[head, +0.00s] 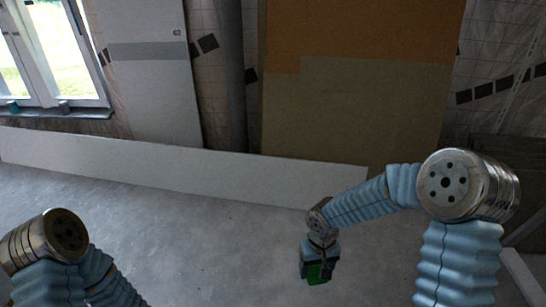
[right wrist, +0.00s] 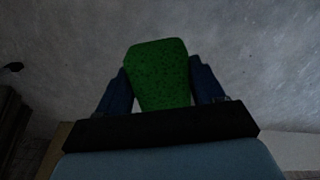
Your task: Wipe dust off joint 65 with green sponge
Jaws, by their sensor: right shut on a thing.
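A green sponge (right wrist: 160,75) is held between the two blue fingers of my right gripper (right wrist: 160,88) in the right wrist view. In the head view the right gripper (head: 318,262) hangs low in front of me, with the green sponge (head: 318,273) at its lower end. The sponge is above the grey floor and touches no panel or wall that I can see. My left arm shows at the lower left of the head view, but its gripper is out of view. I cannot make out a joint marked 65 or any dust on one.
A long white panel (head: 180,170) runs low across the room behind the right gripper. Behind it stand a light upright panel (head: 155,75), a grey pipe (head: 231,80) and a large brown-orange board (head: 365,75). A window (head: 50,50) is at upper left. The grey floor (head: 200,235) ahead is clear.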

